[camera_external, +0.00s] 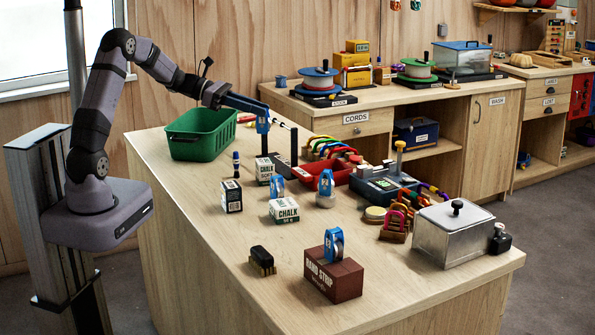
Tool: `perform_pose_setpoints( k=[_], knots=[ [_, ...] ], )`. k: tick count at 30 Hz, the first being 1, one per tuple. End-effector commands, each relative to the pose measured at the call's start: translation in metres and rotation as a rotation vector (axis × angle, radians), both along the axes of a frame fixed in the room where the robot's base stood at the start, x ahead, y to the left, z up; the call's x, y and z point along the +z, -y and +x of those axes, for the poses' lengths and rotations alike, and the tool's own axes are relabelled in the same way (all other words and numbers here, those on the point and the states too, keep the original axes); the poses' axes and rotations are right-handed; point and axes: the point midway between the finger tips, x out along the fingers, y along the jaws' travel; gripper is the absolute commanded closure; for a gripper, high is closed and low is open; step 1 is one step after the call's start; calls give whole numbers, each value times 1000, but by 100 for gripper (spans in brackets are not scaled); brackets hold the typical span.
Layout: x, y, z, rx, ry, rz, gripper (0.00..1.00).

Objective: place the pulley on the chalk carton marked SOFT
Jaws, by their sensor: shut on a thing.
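My gripper (262,110) is shut on a blue pulley (262,124) and holds it in the air above the table, to the right of the green basket. A white chalk carton (264,173) stands upright below it with a gap between; the second line of its label is too small to read surely. A second chalk carton (284,212) stands nearer the camera, its lower word also unclear. A dark and white carton (231,196) stands to their left. Other blue pulleys stand between the cartons (277,187), on a pale round piece (326,183), and on a brown-red box (334,245).
The green basket (202,134) stands at the back left. A dark upright frame (293,146) is right of my gripper. A red tray (322,175), a blue-grey case (382,186) and a metal box (452,234) fill the right. A brush (262,261) lies in front; the front left is clear.

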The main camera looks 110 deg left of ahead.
Motion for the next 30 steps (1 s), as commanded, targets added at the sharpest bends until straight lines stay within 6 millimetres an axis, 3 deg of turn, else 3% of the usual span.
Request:
perform_pose_setpoints(
  k=[3,9,17,25,30],
  knots=[
    [3,-27,-6,134,0,0,100],
    [-3,-48,-15,255,-1,-2,100],
    [-11,-49,-16,271,-2,-4,100],
    [-49,-48,-15,270,-3,-6,100],
    [-61,-48,-15,268,-1,0,100]
  ],
)
